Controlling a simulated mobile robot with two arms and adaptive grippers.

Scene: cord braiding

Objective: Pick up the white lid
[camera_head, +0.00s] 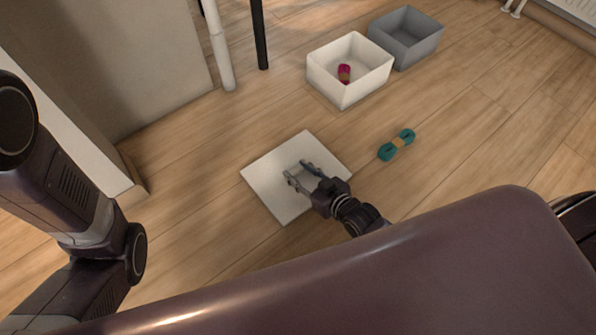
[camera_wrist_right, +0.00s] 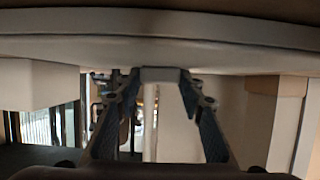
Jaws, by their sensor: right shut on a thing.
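The white lid (camera_head: 268,182) is a flat square panel in the head view, low over the wooden floor. Whether it touches the floor I cannot tell. My right gripper (camera_head: 298,171) reaches over the lid's middle from the lower right and is shut on it. In the right wrist view the lid (camera_wrist_right: 60,47) shows nearly edge-on across the top. A small pale piece of it (camera_wrist_right: 160,74) sits between the fingertips of the right gripper. My left arm shows at the left of the head view, but its gripper is out of sight.
A teal cord bundle (camera_head: 397,144) lies right of the lid. Black (camera_head: 259,35) and white (camera_head: 219,50) posts stand at the back.

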